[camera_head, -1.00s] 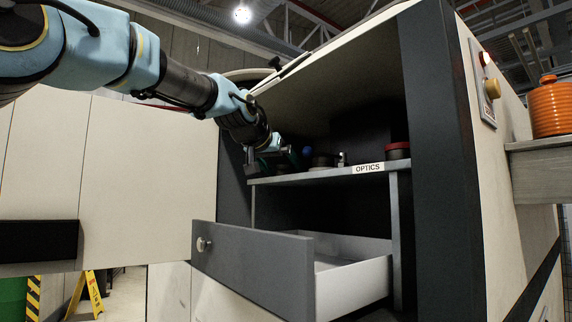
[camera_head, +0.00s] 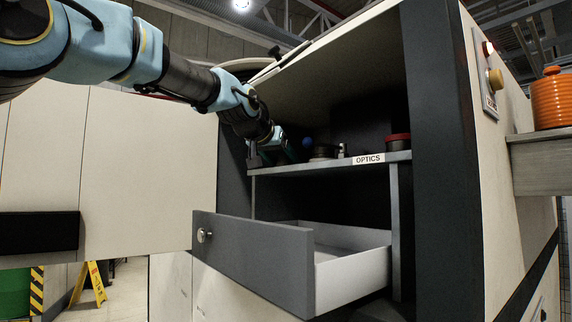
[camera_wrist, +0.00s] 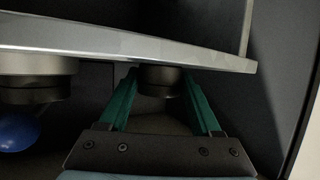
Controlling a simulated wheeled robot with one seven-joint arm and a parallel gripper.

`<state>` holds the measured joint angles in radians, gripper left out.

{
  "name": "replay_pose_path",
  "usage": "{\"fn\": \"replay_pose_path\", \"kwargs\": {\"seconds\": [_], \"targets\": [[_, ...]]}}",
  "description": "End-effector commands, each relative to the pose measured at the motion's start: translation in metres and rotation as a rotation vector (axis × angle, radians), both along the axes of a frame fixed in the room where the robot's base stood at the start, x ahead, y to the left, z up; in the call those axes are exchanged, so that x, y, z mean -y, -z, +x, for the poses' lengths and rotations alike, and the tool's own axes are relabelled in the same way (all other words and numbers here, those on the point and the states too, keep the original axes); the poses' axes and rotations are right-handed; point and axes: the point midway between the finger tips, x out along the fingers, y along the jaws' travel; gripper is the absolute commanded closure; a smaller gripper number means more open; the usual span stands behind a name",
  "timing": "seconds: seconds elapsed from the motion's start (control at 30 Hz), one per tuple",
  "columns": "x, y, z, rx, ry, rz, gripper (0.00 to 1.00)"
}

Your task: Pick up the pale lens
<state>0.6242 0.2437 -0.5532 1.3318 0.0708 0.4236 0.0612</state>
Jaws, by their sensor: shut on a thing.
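My gripper (camera_wrist: 159,76) reaches over the optics shelf at its left end. In the wrist view its two green fingers stand on either side of a dark, round, short piece (camera_wrist: 160,82) and are shut on it. That piece is at the shelf edge, which partly hides it. Its pale face is not visible, so I cannot tell for sure that it is the pale lens. In the head view my gripper (camera_head: 280,150) hides the held piece.
The shelf (camera_head: 330,165) labelled OPTICS also carries a blue ball (camera_head: 308,142), a dark round piece (camera_head: 323,152), a small metal item (camera_head: 342,151) and a red-topped round piece (camera_head: 397,142). Below, a grey drawer (camera_head: 255,255) stands open. The cabinet side wall is close to my gripper.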

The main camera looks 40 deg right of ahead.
Motion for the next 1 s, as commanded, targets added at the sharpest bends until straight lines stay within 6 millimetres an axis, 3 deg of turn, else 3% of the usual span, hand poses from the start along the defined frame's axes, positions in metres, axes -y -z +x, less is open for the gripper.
{"fn": "replay_pose_path", "kwargs": {"seconds": [0.2, 0.57, 0.9, 1.0], "targets": [[0.000, -0.001, 0.000, 0.000, 0.000, -0.001, 0.95], [0.000, -0.004, 0.000, 0.001, 0.000, -0.003, 0.95], [0.001, -0.035, -0.001, 0.001, 0.002, -0.004, 0.95], [-0.018, -0.031, -0.006, 0.003, -0.003, -0.002, 0.95]]}}
